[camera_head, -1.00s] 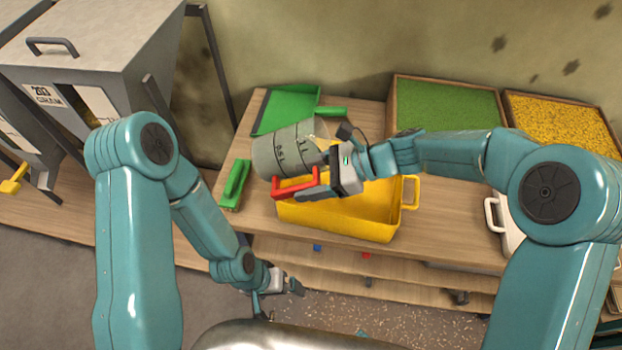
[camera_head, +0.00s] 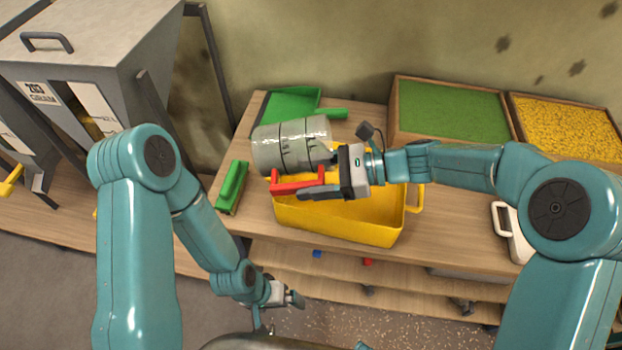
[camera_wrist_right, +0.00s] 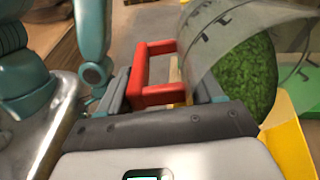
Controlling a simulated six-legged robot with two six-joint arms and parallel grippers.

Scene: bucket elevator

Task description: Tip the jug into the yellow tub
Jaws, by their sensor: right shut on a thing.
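The jug (camera_head: 290,146) is a grey-green, see-through cylinder with dark markings and a red handle (camera_head: 297,184). It lies on its side in the air above the back left part of the yellow tub (camera_head: 345,226). My right gripper (camera_head: 318,188) is shut on the red handle. In the right wrist view the handle (camera_wrist_right: 152,93) sits between the fingers, and green granules (camera_wrist_right: 245,80) show at the jug's wall. A yellow tub wall (camera_wrist_right: 290,150) shows below. I see no granules falling; part of the tub floor is hidden by my gripper. My left gripper (camera_head: 287,297) hangs low, away from the jug.
A green scoop (camera_head: 290,104) lies behind the jug, and a green-handled brush (camera_head: 232,187) lies left of the tub. Trays of green (camera_head: 450,110) and yellow granules (camera_head: 565,125) stand at the back right. A grey machine (camera_head: 100,50) stands at the left.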

